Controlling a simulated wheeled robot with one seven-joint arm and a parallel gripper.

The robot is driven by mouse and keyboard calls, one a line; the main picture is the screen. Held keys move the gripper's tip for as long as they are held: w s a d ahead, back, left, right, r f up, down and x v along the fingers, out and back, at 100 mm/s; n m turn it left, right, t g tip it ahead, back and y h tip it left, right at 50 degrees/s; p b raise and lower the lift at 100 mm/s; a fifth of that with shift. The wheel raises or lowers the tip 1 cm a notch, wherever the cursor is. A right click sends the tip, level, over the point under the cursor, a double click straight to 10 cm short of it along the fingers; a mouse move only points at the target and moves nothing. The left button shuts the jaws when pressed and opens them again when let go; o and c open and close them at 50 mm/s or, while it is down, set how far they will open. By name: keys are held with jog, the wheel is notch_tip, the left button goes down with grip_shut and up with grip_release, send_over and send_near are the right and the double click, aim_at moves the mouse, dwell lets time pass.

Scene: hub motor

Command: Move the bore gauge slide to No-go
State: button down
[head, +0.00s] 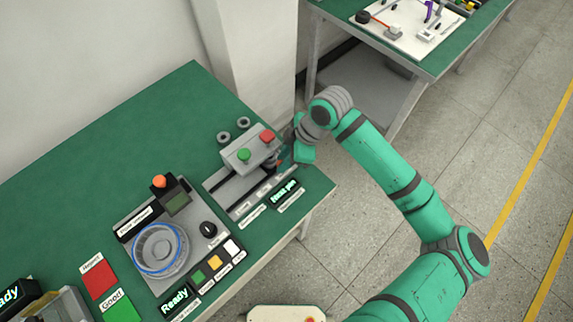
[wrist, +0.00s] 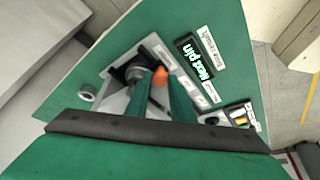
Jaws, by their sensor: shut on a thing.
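My gripper (head: 283,160) is at the gauge's right end, beside the box. In the wrist view, the two teal fingers of my gripper (wrist: 161,92) are closed on the bore gauge slide, whose orange part (wrist: 160,76) shows between the fingertips. Most of the slide is hidden by the fingers.
A lit "Next pin" display (head: 284,193) sits in front of the gauge. Left of it is a panel with a round bowl (head: 160,248) and several buttons. Two grey rings (head: 223,137) lie behind the gauge. A pillar (head: 255,60) stands behind the bench; its left back is clear.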

jog(key=shift+w+d, duration=0.2)
jog(key=c, duration=1.8)
grip_release()
jog(key=v, duration=1.1)
jog(key=shift+f, duration=0.1)
